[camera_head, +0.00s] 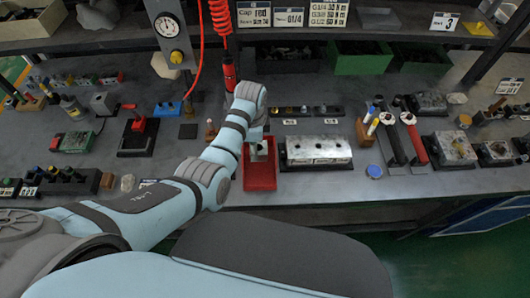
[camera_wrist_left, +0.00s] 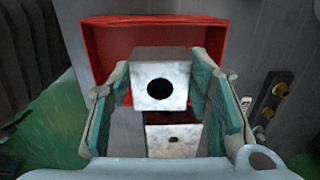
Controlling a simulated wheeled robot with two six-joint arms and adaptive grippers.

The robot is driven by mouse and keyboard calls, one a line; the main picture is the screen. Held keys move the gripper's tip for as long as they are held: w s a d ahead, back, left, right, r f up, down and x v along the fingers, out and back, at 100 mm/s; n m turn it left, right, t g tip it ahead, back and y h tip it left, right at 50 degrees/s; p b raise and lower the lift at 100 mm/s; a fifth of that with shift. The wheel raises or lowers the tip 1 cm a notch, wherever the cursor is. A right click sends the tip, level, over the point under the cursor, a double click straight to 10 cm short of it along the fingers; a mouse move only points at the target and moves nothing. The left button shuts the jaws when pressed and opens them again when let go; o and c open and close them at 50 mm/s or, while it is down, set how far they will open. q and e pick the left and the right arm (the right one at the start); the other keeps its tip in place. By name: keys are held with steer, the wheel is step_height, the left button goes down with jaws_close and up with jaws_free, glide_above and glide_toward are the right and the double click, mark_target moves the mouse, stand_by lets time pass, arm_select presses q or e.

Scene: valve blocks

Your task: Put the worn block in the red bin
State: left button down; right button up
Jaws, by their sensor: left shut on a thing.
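The red bin (camera_head: 261,178) stands near the front edge of the bench, and its red wall fills the top of the left wrist view (camera_wrist_left: 110,50). My left gripper (camera_head: 259,148) is over the bin. In the left wrist view its two fingers (camera_wrist_left: 165,95) are shut on a pale grey block (camera_wrist_left: 160,68) with a round dark hole in its face. A second pale face with a smaller hole (camera_wrist_left: 172,142) shows below it; I cannot tell whether it belongs to the same block. Whether the block touches the bin is unclear. My right gripper is not in view.
A silver valve block (camera_head: 317,150) stands just right of the bin. Red- and black-handled tools (camera_head: 413,140) and a blue disc (camera_head: 374,171) lie further right. A red cable (camera_head: 221,25) hangs behind my arm. A gauge (camera_head: 168,27) stands at the back.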

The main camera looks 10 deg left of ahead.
arm_select(q)
steer(key=f+b, duration=0.1)
steer(key=f, duration=0.1)
steer(key=w+f+b, duration=0.1)
steer(key=f, duration=0.1)
steer(key=shift+a+f+b, duration=0.2)
steer(key=shift+f+b, duration=0.05)
steer(key=shift+b, duration=0.1)
steer(key=shift+w+f+b, duration=0.25)
steer(key=shift+f+b, duration=0.2)
steer(key=shift+f, duration=0.05)
steer(key=shift+w+f+b, duration=0.25)
steer(key=shift+f+b, duration=0.2)
steer(key=shift+f, duration=0.05)
steer(key=shift+s+r, duration=0.1)
steer(key=shift+r, duration=0.1)
steer(key=shift+s+f, duration=0.1)
steer(key=c, duration=1.1)
jaws_free()
steer(key=shift+r+p, duration=0.35)
step_height(320, 180, up, 12)
steer(key=shift+f+p, duration=0.1)
steer(key=shift+p, duration=1.15)
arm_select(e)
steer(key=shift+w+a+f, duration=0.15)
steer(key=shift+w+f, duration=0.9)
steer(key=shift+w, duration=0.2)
